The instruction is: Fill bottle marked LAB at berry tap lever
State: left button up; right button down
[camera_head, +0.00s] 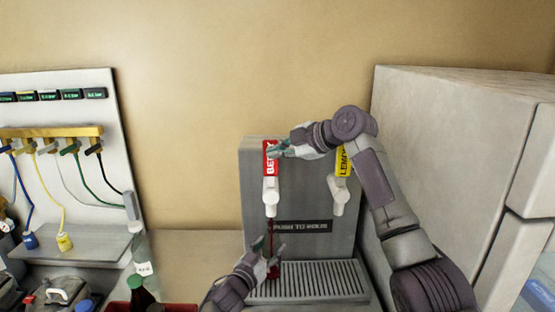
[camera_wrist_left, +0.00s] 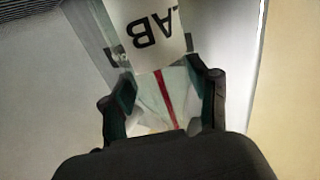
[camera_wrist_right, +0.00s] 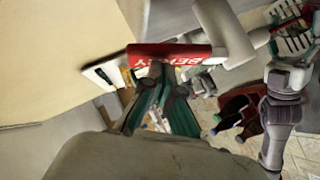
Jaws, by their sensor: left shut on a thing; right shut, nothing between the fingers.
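The berry tap has a red lever (camera_head: 268,160) lettered BERRY above a white spout (camera_head: 270,200). My right gripper (camera_head: 280,149) is shut with nothing between its fingers, against the red lever; the right wrist view shows its fingertips at the lever (camera_wrist_right: 175,51). A thin red stream (camera_head: 271,236) falls from the spout. My left gripper (camera_head: 268,250) is shut on the bottle marked LAB (camera_wrist_left: 152,35) below that spout. In the left wrist view a red streak (camera_wrist_left: 163,98) shows by the clear bottle. The bottle is mostly hidden in the head view, with red at its bottom.
A yellow lever (camera_head: 343,162) with its own spout stands to the right. A drip grate (camera_head: 315,281) lies below the taps. Another clear labelled bottle (camera_head: 142,252) and dark bottles (camera_head: 140,293) stand at left. A large grey cabinet (camera_head: 450,140) bounds the right side.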

jog(key=shift+w+m+g, duration=0.4)
jog(key=shift+g, duration=0.2)
jog(key=shift+d, duration=0.15)
dwell(7.2)
